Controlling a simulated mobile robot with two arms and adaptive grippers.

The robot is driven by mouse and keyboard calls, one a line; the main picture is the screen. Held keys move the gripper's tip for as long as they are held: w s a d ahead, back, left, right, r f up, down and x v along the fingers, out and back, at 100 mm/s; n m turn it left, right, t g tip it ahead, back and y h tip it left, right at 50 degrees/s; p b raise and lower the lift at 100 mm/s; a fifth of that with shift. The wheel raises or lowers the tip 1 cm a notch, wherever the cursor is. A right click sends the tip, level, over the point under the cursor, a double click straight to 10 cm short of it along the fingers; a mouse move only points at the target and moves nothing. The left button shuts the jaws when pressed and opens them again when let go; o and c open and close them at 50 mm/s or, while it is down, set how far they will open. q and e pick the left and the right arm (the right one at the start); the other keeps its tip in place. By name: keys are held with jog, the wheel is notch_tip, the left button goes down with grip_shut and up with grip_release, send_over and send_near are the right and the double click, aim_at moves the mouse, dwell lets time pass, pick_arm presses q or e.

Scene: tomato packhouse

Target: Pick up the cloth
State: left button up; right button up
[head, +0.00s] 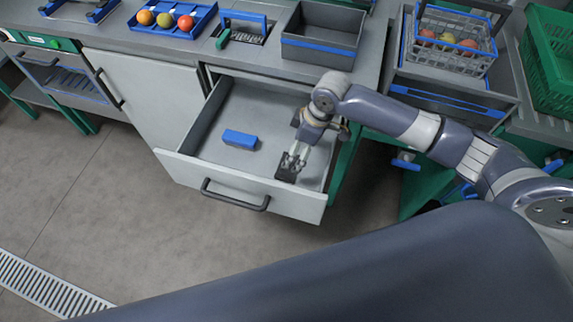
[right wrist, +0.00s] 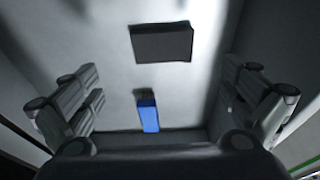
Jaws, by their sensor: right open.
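A dark grey flat rectangle, which looks like the folded cloth (right wrist: 162,43), lies on the floor of the open drawer (head: 264,195). In the head view the dark cloth (head: 286,174) shows just beyond my right gripper's fingertips, partly covered by them. My right gripper (head: 294,158) reaches down into the drawer, open and empty. In the right wrist view its fingers (right wrist: 165,100) stand wide apart on both sides, with the cloth between and beyond them, apart from both. My left gripper is not in view.
A blue block (head: 240,139) lies in the drawer left of the gripper; it also shows in the right wrist view (right wrist: 148,115). The drawer walls surround the gripper.

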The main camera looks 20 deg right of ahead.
aim_at(281, 174)
jog(key=x, duration=0.3)
jog(key=shift+s+a+f, duration=0.15)
jog(key=shift+f, duration=0.1)
jog(key=x, duration=0.5)
jog(key=shift+f, duration=0.4)
jog(key=c, duration=1)
